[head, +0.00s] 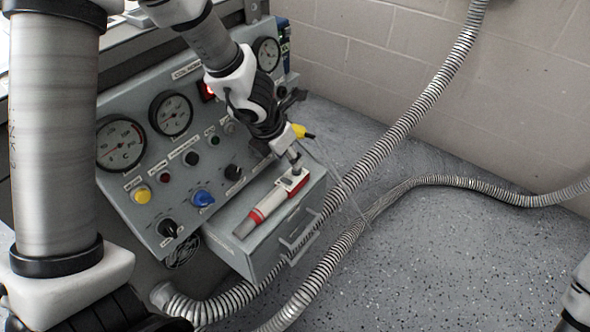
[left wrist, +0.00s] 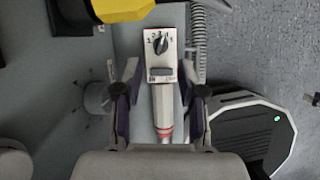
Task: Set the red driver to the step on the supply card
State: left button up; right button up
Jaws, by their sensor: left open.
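The red driver (head: 263,212) lies on the grey drawer-like box at the front of the console. It has a grey body, a red ring and a white panel with red edges. In the left wrist view the driver (left wrist: 162,98) runs up the middle, its small black dial and printed numbers at the far end. The dial's exact setting is too small to tell. My left gripper (left wrist: 162,112) is open, one finger on each side of the driver in that view. In the head view my left gripper (head: 277,127) is above the driver's panel end. I see no supply card.
A yellow and black object (head: 301,131) is beside my gripper. A box handle (head: 300,240) and corrugated hoses (head: 395,135) are to the right. Open floor lies beyond.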

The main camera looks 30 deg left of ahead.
pick_arm(q)
jog(key=b+x, duration=0.2)
jog(key=x, duration=0.3)
jog(key=shift+w+f, duration=0.1)
jog(key=shift+f, duration=0.05)
pick_arm(e)
notch_tip(320, 180, down, 3)
jog(key=shift+f, duration=0.15)
pick_arm(q)
jog(key=shift+d, duration=0.1)
pick_arm(e)
jog(key=shift+w, duration=0.1)
pick_arm(q)
grip_shut()
dwell(0.4)
grip_release()
